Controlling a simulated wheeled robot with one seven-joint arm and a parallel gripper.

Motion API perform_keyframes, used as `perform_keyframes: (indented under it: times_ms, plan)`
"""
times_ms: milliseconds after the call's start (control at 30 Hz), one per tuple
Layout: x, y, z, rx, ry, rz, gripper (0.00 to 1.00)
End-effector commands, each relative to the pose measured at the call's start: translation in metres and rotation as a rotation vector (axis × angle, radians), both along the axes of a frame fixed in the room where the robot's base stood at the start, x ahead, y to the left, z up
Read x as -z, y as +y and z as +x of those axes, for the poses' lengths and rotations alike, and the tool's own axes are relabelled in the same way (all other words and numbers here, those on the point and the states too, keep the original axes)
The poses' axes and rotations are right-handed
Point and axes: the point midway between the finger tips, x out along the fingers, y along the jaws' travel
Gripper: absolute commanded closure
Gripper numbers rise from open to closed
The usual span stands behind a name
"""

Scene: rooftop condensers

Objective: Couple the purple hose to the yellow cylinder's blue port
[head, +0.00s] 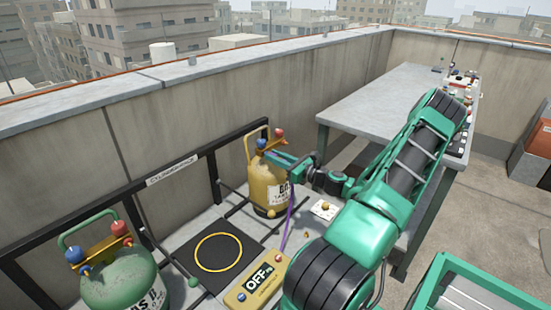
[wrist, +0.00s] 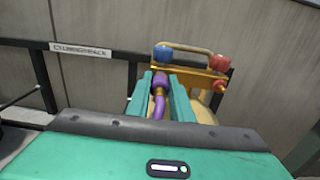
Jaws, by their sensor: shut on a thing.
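The yellow cylinder (head: 262,188) stands upright by the wall rack, with a blue knob (head: 262,143) and a red knob (head: 279,133) on top. In the wrist view the blue knob (wrist: 163,53) is upper left of the red one (wrist: 220,62). My gripper (head: 270,155) is at the cylinder's top, shut on the end of the purple hose (wrist: 158,104). The hose end points at the brass fitting below the blue knob, very close to it. I cannot tell whether they touch. The hose (head: 289,215) hangs down beside the cylinder in the head view.
A green cylinder (head: 122,290) stands at the lower left. A black mat (head: 190,252) with a yellow ring lies between the cylinders. A yellow box marked OFF (head: 257,280) is in front. A grey table (head: 375,95) stands right. The black rack rail runs behind.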

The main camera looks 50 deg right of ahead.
Motion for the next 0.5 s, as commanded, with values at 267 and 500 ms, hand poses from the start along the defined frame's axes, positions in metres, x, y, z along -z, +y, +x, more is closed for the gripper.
perform_keyframes:
  times_ms: [267, 500]
  plan:
    - [-0.0002, 0.0, 0.0017, 0.0, -0.001, 0.0, 1.0]
    - [-0.0002, 0.0, 0.0015, 0.0, 0.0, 0.0, 0.58]
